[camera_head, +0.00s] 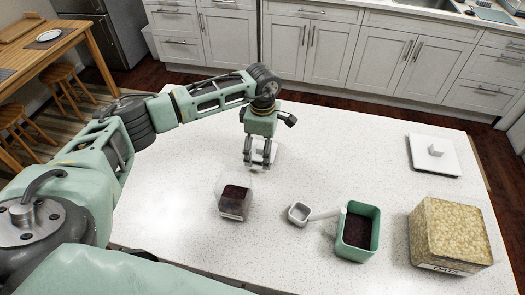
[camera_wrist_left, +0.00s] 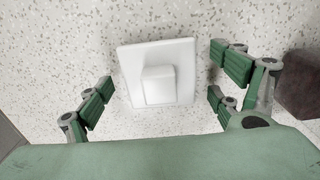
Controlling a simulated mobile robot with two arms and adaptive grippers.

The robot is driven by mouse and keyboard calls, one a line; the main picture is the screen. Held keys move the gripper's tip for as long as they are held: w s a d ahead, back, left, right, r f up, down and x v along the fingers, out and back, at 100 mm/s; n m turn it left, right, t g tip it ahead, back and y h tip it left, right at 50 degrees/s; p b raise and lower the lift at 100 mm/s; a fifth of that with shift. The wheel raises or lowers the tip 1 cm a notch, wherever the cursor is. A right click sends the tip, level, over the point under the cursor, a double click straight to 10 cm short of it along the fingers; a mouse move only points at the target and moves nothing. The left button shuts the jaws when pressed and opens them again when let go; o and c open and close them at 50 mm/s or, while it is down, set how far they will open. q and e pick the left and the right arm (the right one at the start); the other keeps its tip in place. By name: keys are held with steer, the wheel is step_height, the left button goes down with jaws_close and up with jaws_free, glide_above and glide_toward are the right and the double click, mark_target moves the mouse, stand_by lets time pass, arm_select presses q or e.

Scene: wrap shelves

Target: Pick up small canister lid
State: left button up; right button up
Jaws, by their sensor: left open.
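The small canister lid (camera_wrist_left: 132,72), a white square plate with a raised square knob (camera_wrist_left: 158,85), lies flat on the speckled counter in the left wrist view. In the head view the lid (camera_head: 274,151) is partly hidden behind my left gripper (camera_head: 258,164). My left gripper is open above it, pointing down. In the left wrist view the fingers of the left gripper (camera_wrist_left: 160,91) stand on either side of the knob, apart from it. A small clear canister (camera_head: 233,205) with dark contents stands just in front of the gripper. My right gripper is not in view.
A white scoop (camera_head: 299,213) lies with its handle toward an open green container (camera_head: 344,247) with dark contents. A large clear container of oats (camera_head: 450,236) stands at the right. A larger white lid (camera_head: 420,157) lies behind it. The counter's (camera_head: 340,140) back middle is clear.

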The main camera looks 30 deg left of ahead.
arm_select(q)
steer(key=c, duration=1.3)
steer(key=shift+o, duration=0.2)
